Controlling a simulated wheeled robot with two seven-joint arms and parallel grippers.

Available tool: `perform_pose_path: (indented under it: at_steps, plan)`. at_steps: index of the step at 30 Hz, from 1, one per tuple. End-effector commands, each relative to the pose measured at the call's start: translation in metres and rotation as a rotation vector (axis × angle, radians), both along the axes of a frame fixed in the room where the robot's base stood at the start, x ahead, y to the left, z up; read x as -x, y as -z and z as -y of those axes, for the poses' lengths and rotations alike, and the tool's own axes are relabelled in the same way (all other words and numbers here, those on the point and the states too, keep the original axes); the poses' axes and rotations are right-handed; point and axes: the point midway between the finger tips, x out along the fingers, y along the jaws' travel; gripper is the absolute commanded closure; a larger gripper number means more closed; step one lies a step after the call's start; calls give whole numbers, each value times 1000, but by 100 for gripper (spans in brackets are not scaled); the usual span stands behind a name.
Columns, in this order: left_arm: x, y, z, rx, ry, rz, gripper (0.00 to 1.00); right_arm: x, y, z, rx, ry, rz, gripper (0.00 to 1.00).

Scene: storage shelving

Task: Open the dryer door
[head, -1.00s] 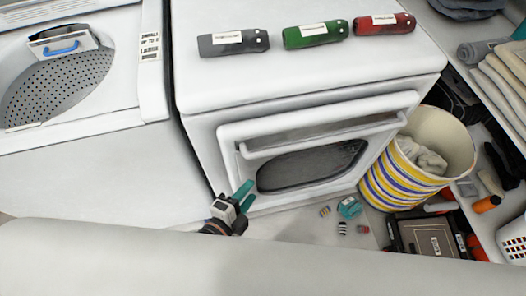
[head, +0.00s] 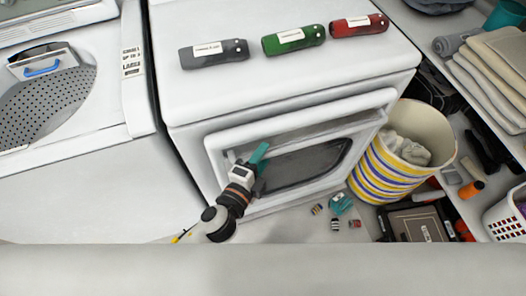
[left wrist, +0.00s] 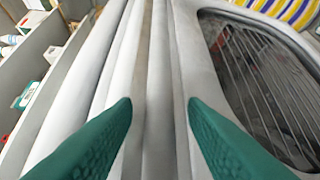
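The white dryer (head: 290,85) stands in the middle of the head view. Its front carries a door (head: 218,165) with a dark window (head: 305,165); I cannot tell whether the door is fully shut. My left gripper (head: 260,156) is at the left part of the door front, and its fingers overlap the window's left end. In the left wrist view, the teal fingers of my left gripper (left wrist: 160,103) are apart, with long white ridges of the dryer front running between and beyond them. The window shows at right there (left wrist: 265,85). Contact cannot be told. My right gripper is not in view.
Grey (head: 213,54), green (head: 293,39) and red (head: 359,25) bottles lie on the dryer top. A striped basket (head: 375,175) holding cloth stands right of the dryer. Small items lie on the floor by the door (head: 340,204). A washer (head: 95,130) is at left, shelves at right.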

Motion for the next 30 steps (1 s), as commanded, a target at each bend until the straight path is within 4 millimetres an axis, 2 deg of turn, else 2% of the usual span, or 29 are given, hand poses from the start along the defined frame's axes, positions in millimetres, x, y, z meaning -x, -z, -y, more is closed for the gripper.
perform_pose_path:
  at_steps: [4, 12, 14, 19, 20, 30]
  plan:
    - [-8, 1, 4, 0, 0, 0, 61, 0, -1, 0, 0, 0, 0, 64]
    - [-9, 2, 5, 0, 0, -1, 61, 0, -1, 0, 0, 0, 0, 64]
    - [-9, 2, 5, 0, 0, -1, 69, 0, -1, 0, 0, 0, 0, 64]
    - [-9, 2, 5, 0, 0, -1, 97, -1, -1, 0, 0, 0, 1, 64]
    - [-9, 2, 5, 0, 0, -1, 100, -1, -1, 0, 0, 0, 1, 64]
    - [-8, 2, 5, 1, -1, -3, 100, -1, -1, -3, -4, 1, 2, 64]
